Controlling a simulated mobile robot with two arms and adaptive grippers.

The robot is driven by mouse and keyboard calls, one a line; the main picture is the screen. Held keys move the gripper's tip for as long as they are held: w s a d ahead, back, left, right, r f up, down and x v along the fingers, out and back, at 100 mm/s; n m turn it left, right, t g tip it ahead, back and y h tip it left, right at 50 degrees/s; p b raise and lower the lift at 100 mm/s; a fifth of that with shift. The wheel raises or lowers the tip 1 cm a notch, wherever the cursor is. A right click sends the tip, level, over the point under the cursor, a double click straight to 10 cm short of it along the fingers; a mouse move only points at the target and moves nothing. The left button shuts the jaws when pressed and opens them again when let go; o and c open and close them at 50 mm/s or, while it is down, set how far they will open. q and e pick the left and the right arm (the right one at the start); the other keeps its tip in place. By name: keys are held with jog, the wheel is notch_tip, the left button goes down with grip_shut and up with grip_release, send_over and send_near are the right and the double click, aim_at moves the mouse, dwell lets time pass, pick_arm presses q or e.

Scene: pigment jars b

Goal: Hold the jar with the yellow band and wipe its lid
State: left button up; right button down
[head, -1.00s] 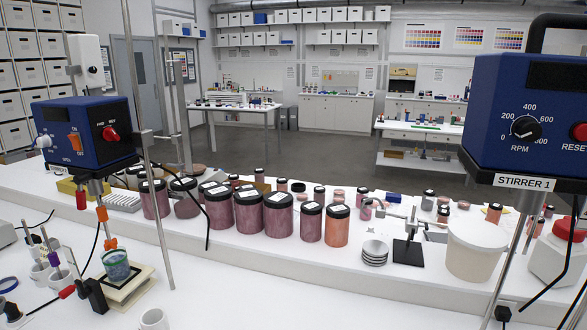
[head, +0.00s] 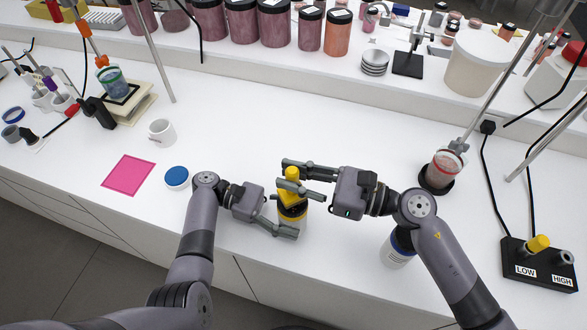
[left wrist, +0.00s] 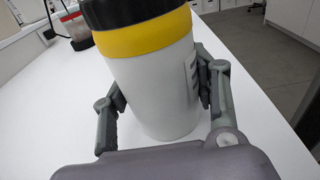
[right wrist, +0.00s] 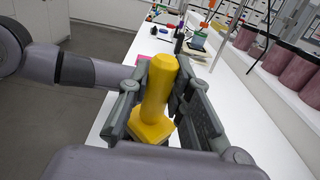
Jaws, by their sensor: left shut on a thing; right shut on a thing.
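The jar with the yellow band (left wrist: 150,85) is white with a black lid (left wrist: 112,12) and stands upright at the counter's front; it also shows in the head view (head: 292,217). My left gripper (head: 286,216) is shut around its body, a finger on each side. My right gripper (head: 292,175) is shut on a yellow wiper (right wrist: 157,92), gripping its upright handle, with the broad end down. The wiper is above the jar's lid. Whether it touches the lid I cannot tell; the lid's top is mostly hidden.
Another white jar with a blue band (head: 396,248) stands below my right arm. A pink cloth (head: 128,175), a blue disc (head: 177,178) and a white mug (head: 161,132) lie left. A beaker (head: 445,168) and a black control box (head: 540,265) stand right. The counter behind the jar is clear.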

pick_arm(q)
jog(key=shift+s+a+f, duration=0.1)
jog(key=shift+s+f, duration=0.1)
jog(key=shift+f, duration=0.15)
pick_arm(e)
jog(key=shift+f, duration=0.75)
dwell(0.3)
jog(key=shift+s+a, duration=0.1)
